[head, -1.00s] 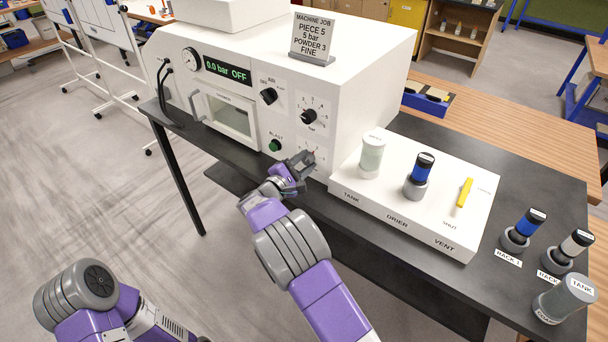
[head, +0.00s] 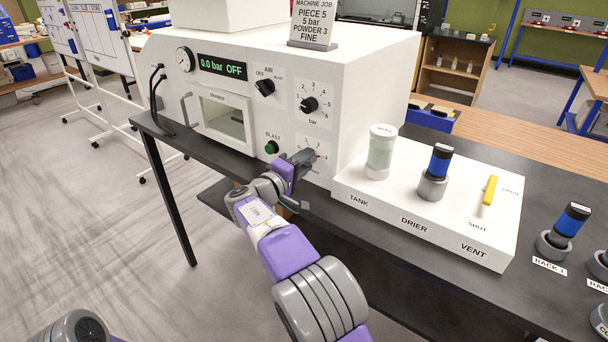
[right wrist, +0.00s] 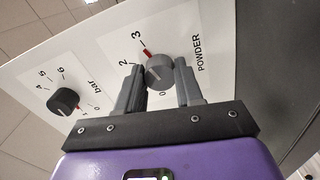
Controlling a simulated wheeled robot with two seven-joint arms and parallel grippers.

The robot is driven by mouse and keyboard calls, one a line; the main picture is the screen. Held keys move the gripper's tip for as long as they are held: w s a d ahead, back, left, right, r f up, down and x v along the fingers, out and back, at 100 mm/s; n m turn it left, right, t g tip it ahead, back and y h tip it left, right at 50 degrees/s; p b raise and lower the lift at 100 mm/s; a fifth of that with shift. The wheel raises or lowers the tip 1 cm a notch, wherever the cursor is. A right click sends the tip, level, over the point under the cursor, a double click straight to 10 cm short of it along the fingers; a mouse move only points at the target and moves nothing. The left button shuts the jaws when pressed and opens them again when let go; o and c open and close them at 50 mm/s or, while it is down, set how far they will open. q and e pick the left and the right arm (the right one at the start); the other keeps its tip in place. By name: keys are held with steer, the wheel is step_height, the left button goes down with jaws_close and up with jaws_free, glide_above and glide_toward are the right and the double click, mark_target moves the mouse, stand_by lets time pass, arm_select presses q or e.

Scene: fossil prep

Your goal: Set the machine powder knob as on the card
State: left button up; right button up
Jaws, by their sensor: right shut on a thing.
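The white machine has a powder knob (right wrist: 159,72), a grey dial beside the label POWDER. My right gripper (right wrist: 160,85) is shut on this knob, one finger on each side. A red mark at the knob's edge points toward the printed 3. In the head view the right gripper (head: 304,158) is at the lower right of the machine's front and hides most of the knob. The card (head: 314,22) on top of the machine reads PIECE 5, 5 bar, POWDER 3, FINE. My left gripper is out of view.
Above the powder knob is the black bar knob (head: 308,104), with the air knob (head: 265,87) and green blast button (head: 271,147) to the left. The display (head: 222,67) reads 0.0 bar OFF. A white block (head: 466,196) with tank, drier and yellow vent lever stands right.

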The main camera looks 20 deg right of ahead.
steer(key=shift+m+b, duration=0.5)
steer(key=shift+b, duration=0.15)
steer(key=o, duration=1)
steer(key=shift+p+v, duration=0.55)
steer(key=shift+v, duration=3.25)
